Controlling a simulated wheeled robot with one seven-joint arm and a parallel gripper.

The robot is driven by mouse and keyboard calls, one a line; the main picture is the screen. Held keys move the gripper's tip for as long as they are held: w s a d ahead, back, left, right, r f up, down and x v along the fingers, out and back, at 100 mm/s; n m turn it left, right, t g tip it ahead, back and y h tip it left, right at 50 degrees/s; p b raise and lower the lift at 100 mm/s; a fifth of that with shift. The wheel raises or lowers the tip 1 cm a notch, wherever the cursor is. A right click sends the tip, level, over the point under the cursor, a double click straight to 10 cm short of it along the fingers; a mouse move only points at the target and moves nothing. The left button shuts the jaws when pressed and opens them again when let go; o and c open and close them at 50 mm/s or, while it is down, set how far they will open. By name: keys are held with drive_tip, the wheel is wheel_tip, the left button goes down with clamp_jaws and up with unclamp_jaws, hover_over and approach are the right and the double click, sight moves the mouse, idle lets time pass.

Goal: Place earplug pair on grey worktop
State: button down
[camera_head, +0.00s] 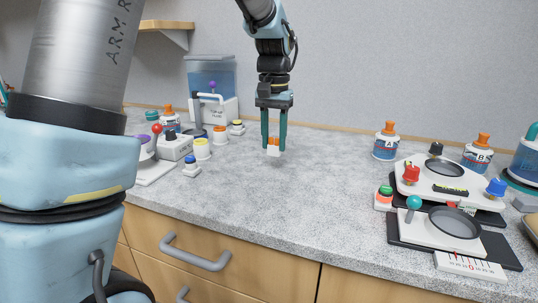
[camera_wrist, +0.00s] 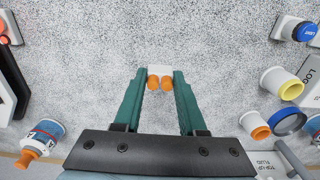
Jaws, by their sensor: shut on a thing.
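The earplug pair (camera_head: 273,147), orange plugs on a small white base, is between the fingertips of my gripper (camera_head: 274,146) in the head view. It also shows in the wrist view (camera_wrist: 160,81), where the teal fingers of my gripper (camera_wrist: 160,85) close on its sides. The grey worktop (camera_head: 310,190) lies below, speckled and bare around the pair. The pair is at or just above the surface; I cannot tell whether it touches.
To the right are bottle A (camera_head: 386,142) and a white device with colored knobs (camera_head: 442,181). The middle of the worktop is free.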

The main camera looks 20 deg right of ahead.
sight(273, 155)
drive_tip(key=shift+f, duration=2.7)
drive_tip(key=shift+f, duration=0.15)
drive_tip(key=shift+c, duration=2.4)
unclamp_jaws()
wheel_tip(273, 155, up, 12)
drive_tip(key=shift+r, duration=0.2)
